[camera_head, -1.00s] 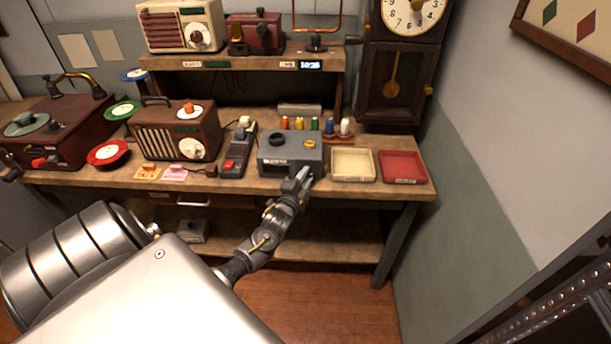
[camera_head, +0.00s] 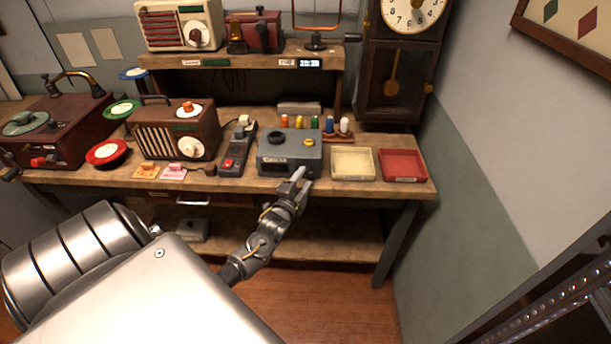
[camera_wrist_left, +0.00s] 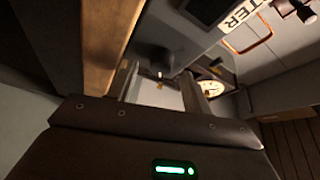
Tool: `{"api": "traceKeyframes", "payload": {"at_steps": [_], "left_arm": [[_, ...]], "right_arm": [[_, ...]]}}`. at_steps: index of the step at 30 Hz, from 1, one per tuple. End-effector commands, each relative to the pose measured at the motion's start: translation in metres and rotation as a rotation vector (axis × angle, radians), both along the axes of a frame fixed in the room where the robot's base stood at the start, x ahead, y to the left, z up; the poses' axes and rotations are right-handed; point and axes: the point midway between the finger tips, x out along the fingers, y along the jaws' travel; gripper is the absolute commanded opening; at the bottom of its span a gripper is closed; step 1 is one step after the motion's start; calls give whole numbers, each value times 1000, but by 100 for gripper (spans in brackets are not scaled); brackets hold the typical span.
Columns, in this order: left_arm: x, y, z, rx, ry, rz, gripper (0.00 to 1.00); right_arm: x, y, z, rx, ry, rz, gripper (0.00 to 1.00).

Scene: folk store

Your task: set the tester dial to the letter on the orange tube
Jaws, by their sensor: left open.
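The tester (camera_head: 290,165) is a grey-blue box on the bench, with a dark round knob (camera_head: 276,138) and a yellow knob (camera_head: 308,142) on top. The dial's setting is too small to read. The orange tube (camera_head: 284,122) stands behind it in a row of coloured tubes; I cannot read its letter. My left gripper (camera_head: 301,181) is open and empty, just in front of the tester's lower right front. In the left wrist view the open fingers (camera_wrist_left: 162,88) hold nothing, and the tester's label (camera_wrist_left: 243,20) shows partly at the top. My right gripper is not in view.
A cream tray (camera_head: 353,163) and a red tray (camera_head: 402,165) lie right of the tester. A dark handheld device (camera_head: 236,152) and a brown radio (camera_head: 177,135) stand left of it. The bench's front edge is close to my gripper.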

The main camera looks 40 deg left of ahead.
Motion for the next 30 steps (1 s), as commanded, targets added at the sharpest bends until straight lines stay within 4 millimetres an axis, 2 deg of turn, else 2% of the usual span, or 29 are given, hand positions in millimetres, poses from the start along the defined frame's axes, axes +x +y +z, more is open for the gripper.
{"api": "traceKeyframes", "payload": {"at_steps": [6, 12, 18, 30], "left_arm": [[-45, -12, -8, 0, 2, -2, 50], [-73, -20, -9, 0, 2, -1, 50], [-84, -22, -8, 0, 0, 0, 50], [-84, -23, -7, 0, 0, 0, 50]], "right_arm": [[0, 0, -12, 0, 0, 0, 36], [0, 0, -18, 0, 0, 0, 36], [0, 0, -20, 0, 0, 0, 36], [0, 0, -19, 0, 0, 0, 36]]}}
